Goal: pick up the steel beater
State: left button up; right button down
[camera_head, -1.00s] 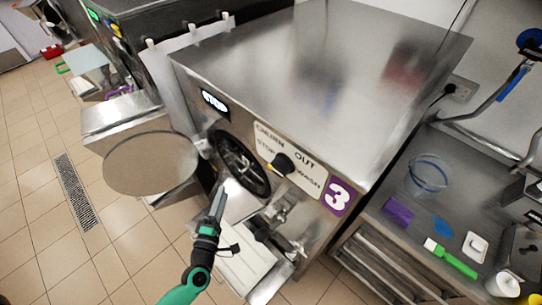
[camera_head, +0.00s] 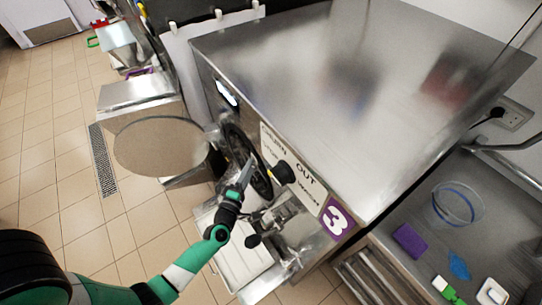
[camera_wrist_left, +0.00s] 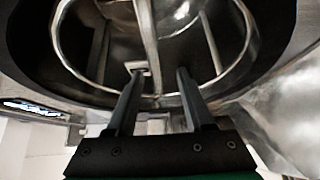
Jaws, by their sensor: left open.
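The steel beater (camera_head: 236,147) sits inside the dark round barrel opening on the front of the freezer marked 3. In the left wrist view the beater (camera_wrist_left: 147,35) shows as a pale ring with bars across it, filling the upper middle. My left gripper (camera_head: 250,167) is at the barrel opening, in front of the beater. In the left wrist view its two fingers (camera_wrist_left: 160,72) are apart and point into the opening, with a beater bar showing between them. I cannot tell whether they touch it. My right gripper is not in view.
The round barrel door (camera_head: 160,147) hangs open at the left. A black knob (camera_head: 283,172) sticks out right of the opening. A steel tray (camera_head: 243,267) is below. A purple sponge (camera_head: 409,240) and a clear bowl (camera_head: 455,222) are on the bench at right.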

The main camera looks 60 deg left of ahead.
aim_at(253, 157)
pick_arm(q)
jog(key=x, duration=0.5)
jog(key=shift+s+a+r, duration=0.1)
jog(key=shift+s+r, duration=0.05)
jog(key=shift+r, duration=0.1)
grip_shut()
jog(key=shift+r, duration=0.1)
dwell(0.9)
